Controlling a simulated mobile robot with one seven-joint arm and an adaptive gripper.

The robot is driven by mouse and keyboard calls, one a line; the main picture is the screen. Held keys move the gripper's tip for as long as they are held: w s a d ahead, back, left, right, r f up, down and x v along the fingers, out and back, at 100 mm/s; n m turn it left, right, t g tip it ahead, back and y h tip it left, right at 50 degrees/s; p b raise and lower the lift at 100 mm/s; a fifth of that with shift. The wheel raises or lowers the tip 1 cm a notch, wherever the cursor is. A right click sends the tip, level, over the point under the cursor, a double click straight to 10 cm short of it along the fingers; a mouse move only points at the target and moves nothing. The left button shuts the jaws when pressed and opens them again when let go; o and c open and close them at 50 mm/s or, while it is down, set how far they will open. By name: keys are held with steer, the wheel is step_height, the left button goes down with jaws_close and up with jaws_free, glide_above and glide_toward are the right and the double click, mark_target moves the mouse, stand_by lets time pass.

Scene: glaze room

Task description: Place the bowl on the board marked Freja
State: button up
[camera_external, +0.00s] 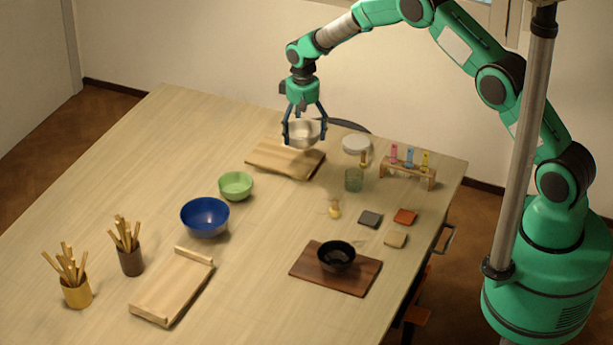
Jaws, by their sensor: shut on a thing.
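My gripper (304,141) points down with its fingers closed around a pale grey-white bowl (302,131). The bowl is upright, over the right back part of a light wooden board (275,159) at the back of the table. I cannot tell whether the bowl touches this board. A second light board (172,288) lies empty at the front left. A dark brown board (345,281) at the front right carries a black bowl (337,257). No name marking is readable on any board.
A blue bowl (205,217) and a green bowl (236,185) stand mid-table. Two tool cups (131,262) (77,291) stand front left. Right of the held bowl are a stack of white dishes (356,144), a glass (354,180) and a rack (408,174). Small tiles (370,219) lie nearby.

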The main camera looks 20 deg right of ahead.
steer(key=shift+f, duration=1.25)
steer(key=shift+f+p, duration=0.5)
steer(key=shift+f, duration=1.4)
steer(key=shift+f, duration=0.15)
steer(key=o, duration=1.2)
steer(key=shift+c, duration=0.2)
steer(key=shift+r, duration=0.2)
step_height(320, 180, up, 12)
steer(key=b, duration=0.2)
steer(key=shift+d, duration=0.1)
